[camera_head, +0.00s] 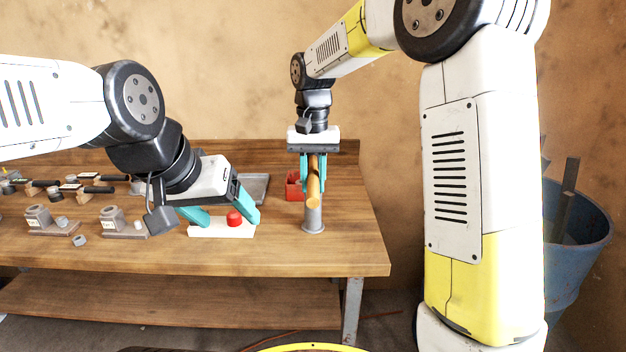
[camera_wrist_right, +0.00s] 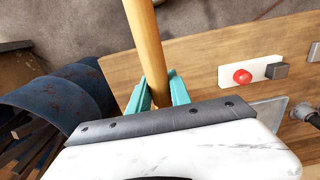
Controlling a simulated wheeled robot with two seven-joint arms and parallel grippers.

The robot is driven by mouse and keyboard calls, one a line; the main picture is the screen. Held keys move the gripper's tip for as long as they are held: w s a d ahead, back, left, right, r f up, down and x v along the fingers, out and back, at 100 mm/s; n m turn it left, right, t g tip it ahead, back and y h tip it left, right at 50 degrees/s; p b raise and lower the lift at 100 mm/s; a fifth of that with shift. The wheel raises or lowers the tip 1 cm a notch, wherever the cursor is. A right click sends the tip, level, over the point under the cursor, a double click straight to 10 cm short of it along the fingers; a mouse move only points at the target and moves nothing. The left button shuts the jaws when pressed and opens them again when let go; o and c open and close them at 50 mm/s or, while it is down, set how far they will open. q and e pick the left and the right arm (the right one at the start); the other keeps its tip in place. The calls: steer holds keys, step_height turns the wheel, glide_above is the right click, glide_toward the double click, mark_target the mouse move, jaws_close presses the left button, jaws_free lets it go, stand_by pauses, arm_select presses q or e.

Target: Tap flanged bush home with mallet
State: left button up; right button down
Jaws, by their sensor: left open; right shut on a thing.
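My right gripper (camera_head: 313,188) is shut on a wooden handle (camera_head: 314,170), which I take to be the mallet's. The handle also shows in the right wrist view (camera_wrist_right: 145,40), running away between the teal fingers (camera_wrist_right: 158,95). I cannot make out a mallet head. The handle's lower end is over or in front of a grey flared post (camera_head: 313,219); contact is unclear. My left gripper (camera_head: 224,219) is open, its fingers on either side of a red button (camera_head: 234,217) on a white block (camera_head: 208,231). Small grey ring-like parts (camera_head: 79,241) lie at left; I cannot tell which is the flanged bush.
Two grey housings (camera_head: 38,215) (camera_head: 112,217) on bases stand at the left of the wooden bench (camera_head: 300,256). Several dark-handled tools lie behind them. A grey tray (camera_head: 256,184) and a red bin (camera_head: 294,188) are at the back. A blue barrel (camera_head: 580,250) stands right.

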step_height(320, 180, down, 5)
steer(key=shift+r, duration=2.4)
